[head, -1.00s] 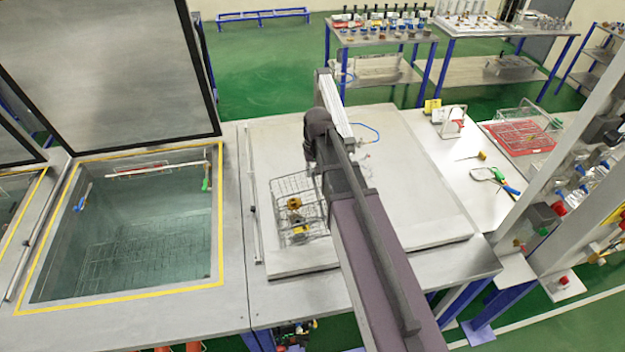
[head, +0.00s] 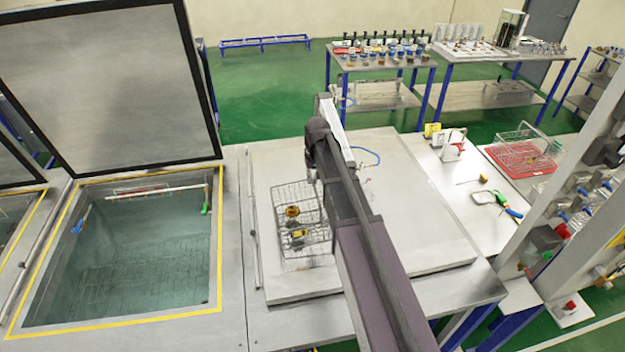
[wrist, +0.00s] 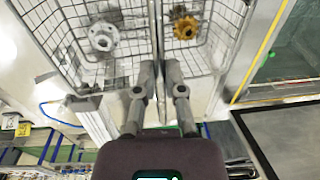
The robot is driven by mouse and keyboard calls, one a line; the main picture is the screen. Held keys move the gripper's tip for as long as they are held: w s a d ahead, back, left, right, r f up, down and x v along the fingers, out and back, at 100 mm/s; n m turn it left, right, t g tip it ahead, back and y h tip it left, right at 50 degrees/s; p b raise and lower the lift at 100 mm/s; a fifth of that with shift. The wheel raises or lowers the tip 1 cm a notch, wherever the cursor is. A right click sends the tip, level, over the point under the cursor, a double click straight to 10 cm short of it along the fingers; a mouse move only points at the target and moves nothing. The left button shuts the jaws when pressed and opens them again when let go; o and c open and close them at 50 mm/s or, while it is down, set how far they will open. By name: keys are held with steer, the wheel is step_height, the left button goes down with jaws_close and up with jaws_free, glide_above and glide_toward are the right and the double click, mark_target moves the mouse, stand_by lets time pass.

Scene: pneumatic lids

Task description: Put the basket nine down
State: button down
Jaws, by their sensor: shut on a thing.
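The wire basket (head: 277,215) hangs or stands over the left part of the pale closed lid (head: 420,215); I cannot tell whether its bottom touches. It holds a yellow gear (head: 291,211) and another yellowish part (head: 299,234). In the wrist view the basket's mesh (wrist: 228,20) fills the top, with the yellow gear (wrist: 185,27) and a grey flanged part (wrist: 103,37) inside. My gripper (wrist: 160,72) is shut on the basket at its middle bar. In the head view my own arm hides the gripper and the basket's right side.
To the left, a water tank (head: 140,250) stands open beneath a raised lid (head: 100,90). A bench on the right holds a red tray (head: 520,160) with a wire basket, and hand tools (head: 503,205). The lid's right half is mostly clear.

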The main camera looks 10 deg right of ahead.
steer(key=shift+w, duration=0.15)
steer(key=shift+w+d, duration=0.15)
steer(key=shift+w, duration=0.4)
step_height(320, 180, down, 4)
steer(key=b, duration=0.3)
steer(key=shift+s+r+b, duration=0.1)
steer(key=shift+r+b, duration=0.1)
steer(key=shift+b, duration=0.15)
steer(key=c, duration=0.7)
jaws_free()
steer(key=shift+c, duration=0.2)
steer(key=shift+r, duration=0.1)
step_height(320, 180, up, 7)
steer(key=p, duration=0.7)
steer(key=shift+d+r, duration=0.2)
steer(key=shift+d, duration=0.15)
